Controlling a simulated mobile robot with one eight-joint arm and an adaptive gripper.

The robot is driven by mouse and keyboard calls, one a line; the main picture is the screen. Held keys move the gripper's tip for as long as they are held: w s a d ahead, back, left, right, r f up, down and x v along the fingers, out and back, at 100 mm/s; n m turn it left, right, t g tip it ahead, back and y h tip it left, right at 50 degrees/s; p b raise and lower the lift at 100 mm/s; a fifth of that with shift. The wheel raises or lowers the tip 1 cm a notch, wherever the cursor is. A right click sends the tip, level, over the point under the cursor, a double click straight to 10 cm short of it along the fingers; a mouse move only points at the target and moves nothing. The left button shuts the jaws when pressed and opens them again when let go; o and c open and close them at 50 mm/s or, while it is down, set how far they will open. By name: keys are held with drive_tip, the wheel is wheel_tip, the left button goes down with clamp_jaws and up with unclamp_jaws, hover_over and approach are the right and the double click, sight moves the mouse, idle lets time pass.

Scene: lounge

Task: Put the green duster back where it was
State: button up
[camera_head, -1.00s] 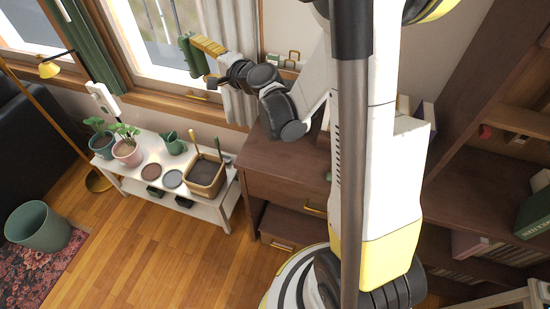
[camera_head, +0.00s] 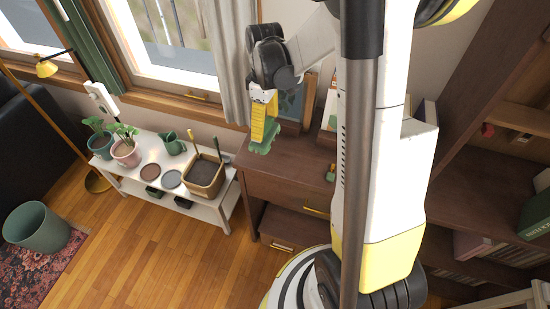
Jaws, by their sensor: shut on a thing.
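My gripper (camera_head: 264,128) points down over the left end of the brown wooden dresser (camera_head: 300,165). Its yellow fingers are shut on the green duster (camera_head: 262,147), a small green piece showing at the fingertips. Much of the duster is hidden or too small to make out, and I cannot tell whether it touches the dresser top.
A white plant bench (camera_head: 130,180) with potted plants, a green watering can (camera_head: 174,143) and a basket (camera_head: 204,178) of tools stands left of the dresser. A picture frame (camera_head: 297,105) is behind the gripper. A small green object (camera_head: 331,174) sits near the dresser's front.

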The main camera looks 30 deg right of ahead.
drive_tip(key=s+d+r+p, duration=0.2)
drive_tip(key=s+d+p, duration=0.1)
drive_tip(key=s+d, duration=0.7)
drive_tip(key=shift+n+h, duration=0.3)
drive_tip(key=w+a+f+b, duration=0.2)
drive_tip(key=w+a+f, duration=0.1)
drive_tip(key=w+a, duration=0.1)
drive_tip(key=w+a+f+b, duration=0.2)
drive_tip(key=w+a+f, duration=0.1)
drive_tip(key=a+f, duration=0.1)
drive_tip(key=shift+w, duration=0.4)
drive_tip(key=shift+f+b, duration=1.1)
drive_tip(key=shift+f, duration=0.85)
drive_tip(key=shift+f, duration=0.25)
drive_tip(key=o, duration=1.2)
drive_tip(key=shift+c, duration=0.2)
drive_tip(key=shift+r, duration=0.1)
